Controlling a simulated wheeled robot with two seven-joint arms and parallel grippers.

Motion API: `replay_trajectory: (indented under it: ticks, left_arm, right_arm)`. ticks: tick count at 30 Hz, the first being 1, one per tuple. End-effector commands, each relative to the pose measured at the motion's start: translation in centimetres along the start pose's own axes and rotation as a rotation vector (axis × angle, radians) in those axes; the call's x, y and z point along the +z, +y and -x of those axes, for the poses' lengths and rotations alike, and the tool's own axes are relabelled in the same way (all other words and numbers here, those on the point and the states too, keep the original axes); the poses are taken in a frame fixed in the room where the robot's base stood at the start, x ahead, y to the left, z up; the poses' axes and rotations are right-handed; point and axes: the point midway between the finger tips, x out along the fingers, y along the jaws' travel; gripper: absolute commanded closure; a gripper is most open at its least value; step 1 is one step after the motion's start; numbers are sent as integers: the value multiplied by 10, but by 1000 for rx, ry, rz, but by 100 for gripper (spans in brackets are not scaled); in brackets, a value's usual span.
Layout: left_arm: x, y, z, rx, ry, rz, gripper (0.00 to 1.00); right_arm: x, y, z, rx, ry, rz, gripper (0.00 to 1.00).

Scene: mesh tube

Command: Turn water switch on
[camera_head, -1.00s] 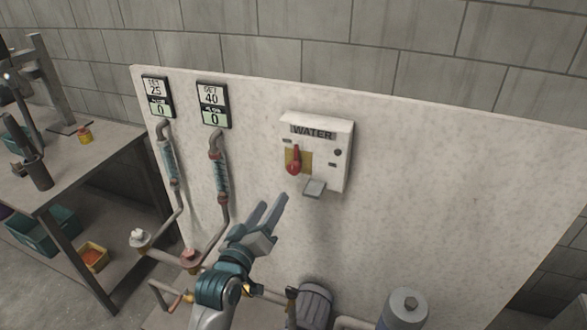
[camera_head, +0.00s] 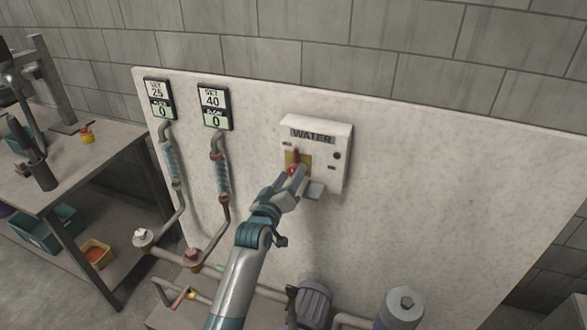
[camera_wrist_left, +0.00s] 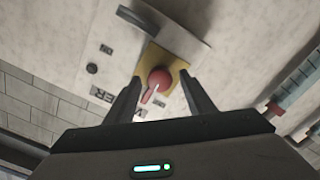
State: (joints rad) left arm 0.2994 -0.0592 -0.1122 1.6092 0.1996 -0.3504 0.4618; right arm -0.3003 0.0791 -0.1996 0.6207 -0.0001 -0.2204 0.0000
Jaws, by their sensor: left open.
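The white WATER switch box (camera_head: 330,150) is on the pale panel. Its red switch handle (camera_head: 295,158) is on a yellow plate and points up. My left gripper (camera_head: 291,172) is at the handle and hides its lower part. In the left wrist view, the open fingers of the left gripper (camera_wrist_left: 156,100) lie on either side of the red handle (camera_wrist_left: 158,82), which shows between them on the yellow plate (camera_wrist_left: 175,67). I cannot tell whether the fingers touch it. My right gripper is not in view.
A motor (camera_head: 313,300) and a grey cylinder (camera_head: 402,308) stand below. The panel at right is clear.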

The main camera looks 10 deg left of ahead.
Motion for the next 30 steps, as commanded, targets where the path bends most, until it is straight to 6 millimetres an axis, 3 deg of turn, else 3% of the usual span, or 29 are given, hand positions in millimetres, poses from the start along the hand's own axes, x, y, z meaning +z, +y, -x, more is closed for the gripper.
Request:
replay_trajectory:
  ticks: [9,19,20,25,30]
  left_arm:
    - [0,0,-24,0,0,1,51]
    - [0,0,-26,0,0,1,51]
    - [0,0,-26,0,0,1,53]
    - [0,0,-25,0,0,1,92]
    - [0,0,-25,0,0,-2,92]
  right_arm:
    - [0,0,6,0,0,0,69]
    - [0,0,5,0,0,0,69]
    - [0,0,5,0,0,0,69]
    - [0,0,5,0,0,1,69]
    - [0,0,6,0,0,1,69]
